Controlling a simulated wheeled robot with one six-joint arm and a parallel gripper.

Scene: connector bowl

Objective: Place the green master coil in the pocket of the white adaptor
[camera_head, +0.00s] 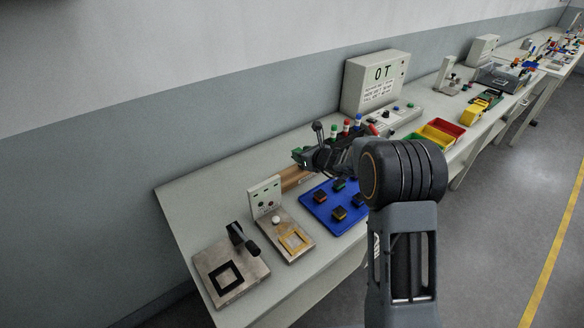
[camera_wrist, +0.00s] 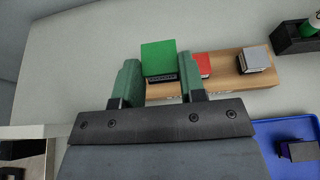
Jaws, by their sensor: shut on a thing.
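The green master coil (camera_wrist: 160,53) is a green-topped block with a dark side, between the two fingers of my gripper (camera_wrist: 159,66) in the wrist view. The gripper is shut on it. It is at the left end of a wooden holder (camera_wrist: 222,85); I cannot tell whether it still touches the wood. In the head view my gripper (camera_head: 303,158) is over the table near the wooden holder (camera_head: 292,179), and the coil is too small to tell there. I cannot pick out the white adaptor for certain in either view.
A red block (camera_wrist: 203,65) and a grey block (camera_wrist: 254,60) stand on the holder right of the coil. A blue tray (camera_head: 318,210) with several dark blocks lies in front. Plates with a yellow frame (camera_head: 294,240) and a black frame (camera_head: 226,277) are at the near left.

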